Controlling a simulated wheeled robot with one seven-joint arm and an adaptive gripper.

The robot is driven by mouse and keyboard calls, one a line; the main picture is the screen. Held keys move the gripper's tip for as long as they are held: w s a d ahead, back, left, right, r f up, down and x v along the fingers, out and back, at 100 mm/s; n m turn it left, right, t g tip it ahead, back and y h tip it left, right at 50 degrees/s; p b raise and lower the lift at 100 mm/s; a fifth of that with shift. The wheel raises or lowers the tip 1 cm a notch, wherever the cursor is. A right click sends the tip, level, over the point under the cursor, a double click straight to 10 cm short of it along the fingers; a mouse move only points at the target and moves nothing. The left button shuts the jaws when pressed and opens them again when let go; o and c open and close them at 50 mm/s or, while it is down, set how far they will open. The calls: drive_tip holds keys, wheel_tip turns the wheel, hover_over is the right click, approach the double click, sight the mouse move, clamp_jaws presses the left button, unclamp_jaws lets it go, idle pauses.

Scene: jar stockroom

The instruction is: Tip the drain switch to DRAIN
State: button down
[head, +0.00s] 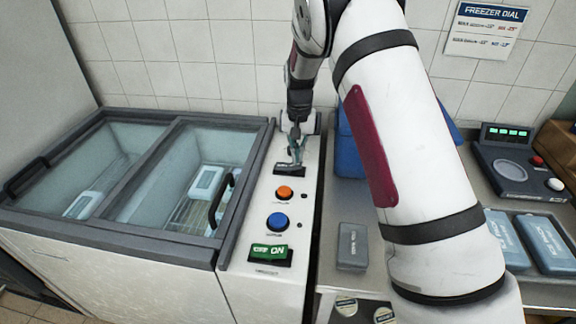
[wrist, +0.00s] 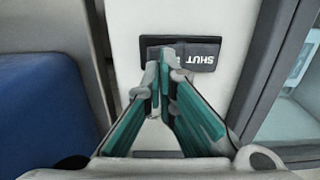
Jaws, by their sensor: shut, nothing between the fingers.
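The drain switch (head: 301,184) is a black rocker on the white control strip beside the freezer, behind the orange button. In the wrist view the rocker (wrist: 205,48) shows the word SHUT upside down on its right half. My gripper (head: 297,160) points down at the switch. In the wrist view its teal-padded fingers are closed together, and the fingertips (wrist: 162,56) overlap the left half of the rocker, hiding that half and any word there. Nothing is held. I cannot tell whether the tips touch the rocker.
An orange button (head: 284,193), a blue button (head: 278,221) and a green ON switch (head: 268,252) line the strip nearer me. The glass-lidded freezer (head: 130,262) is left. A blue bin (head: 348,150) and a grey block (head: 352,246) stand right on the metal counter.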

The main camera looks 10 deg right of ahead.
sight(298, 164)
drive_tip(key=shift+f+b, duration=0.4)
drive_tip(key=shift+f, duration=0.65)
idle(0.4)
drive_tip(key=shift+r+p, duration=0.75)
drive_tip(key=shift+r, duration=2.8)
drive_tip(key=s+r+n+t, duration=0.2)
drive_tip(key=s+r, duration=1.5)
drive_tip(key=r, duration=0.1)
drive_tip(key=s+n+t, duration=0.2)
drive_tip(key=s, duration=2.1)
drive_tip(key=shift+d+r+n, duration=0.15)
drive_tip(key=shift+r+n, duration=0.15)
drive_tip(key=shift+r, duration=0.05)
